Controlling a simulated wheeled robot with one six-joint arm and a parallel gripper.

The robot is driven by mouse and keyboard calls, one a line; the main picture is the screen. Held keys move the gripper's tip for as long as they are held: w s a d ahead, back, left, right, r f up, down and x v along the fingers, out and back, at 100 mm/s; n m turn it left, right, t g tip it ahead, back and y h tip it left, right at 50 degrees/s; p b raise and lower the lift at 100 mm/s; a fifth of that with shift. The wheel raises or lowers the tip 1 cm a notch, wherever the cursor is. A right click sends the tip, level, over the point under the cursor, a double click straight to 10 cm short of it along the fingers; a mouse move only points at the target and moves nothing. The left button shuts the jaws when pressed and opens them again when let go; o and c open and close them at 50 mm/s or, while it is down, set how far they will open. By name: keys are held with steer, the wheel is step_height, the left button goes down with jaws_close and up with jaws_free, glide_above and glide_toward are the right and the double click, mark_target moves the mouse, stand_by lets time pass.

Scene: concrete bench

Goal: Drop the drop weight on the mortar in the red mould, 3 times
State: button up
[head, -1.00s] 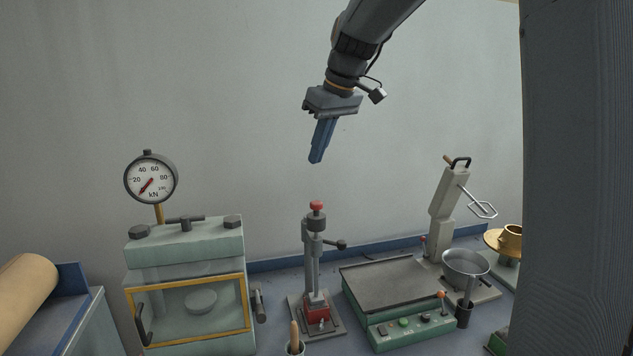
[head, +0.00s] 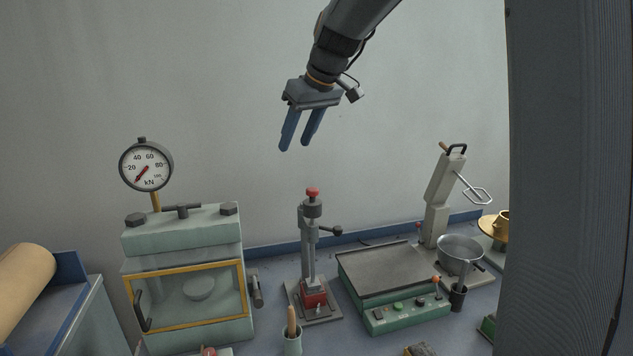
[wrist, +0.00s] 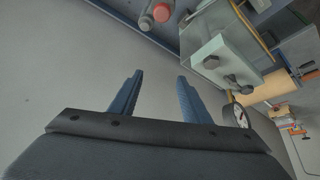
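The drop weight (head: 312,209) is a dark cylinder with a red knob (head: 313,191) at the top of an upright stand. The red mould (head: 314,294) sits at the foot of that stand; the mortar inside it cannot be made out. My gripper (head: 296,147) is open and empty, high above the bench and above the stand's top, with its blue fingers pointing down. In the wrist view, my gripper (wrist: 158,82) shows its two fingers apart with nothing between them. The red knob (wrist: 161,12) appears at the top edge there, beyond the fingertips.
A press with a gauge (head: 147,165) stands left of the stand. A green machine with a flat dark top (head: 380,271) stands to its right, then a mixer (head: 440,195) with a metal bowl (head: 460,252). A cup with a wooden handle (head: 292,344) stands in front.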

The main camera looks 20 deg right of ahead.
mark_target(309, 192)
steer(key=w+a+f+m+t+h+b, duration=0.2)
steer(key=w+a+f+m+t, duration=0.45)
steer(key=w+a, duration=0.2)
steer(key=s+d+f+m+h+b, duration=0.1)
steer(key=s+d+f+m+h, duration=0.1)
steer(key=s+h, duration=0.2)
steer(key=s+d+f+m+h+b, duration=0.2)
steer(key=s+d+m+h, duration=0.1)
steer(key=s+h, duration=0.2)
steer(key=s+d+f+m+t+h+b, duration=0.1)
steer(key=s+d+f+m+h, duration=0.1)
steer(key=s+d+m+h, duration=0.1)
steer(key=shift+s+d+f+h, duration=0.1)
steer(key=shift+s+d+h, duration=0.15)
steer(key=shift+s+h, duration=0.7)
steer(key=p+x, duration=0.1)
steer(key=x, duration=0.6)
steer(key=shift+w+d+p, duration=0.2)
steer(key=shift+d+p, duration=0.05)
steer(key=shift+p, duration=0.1)
steer(key=shift+c, duration=0.3)
jaws_close()
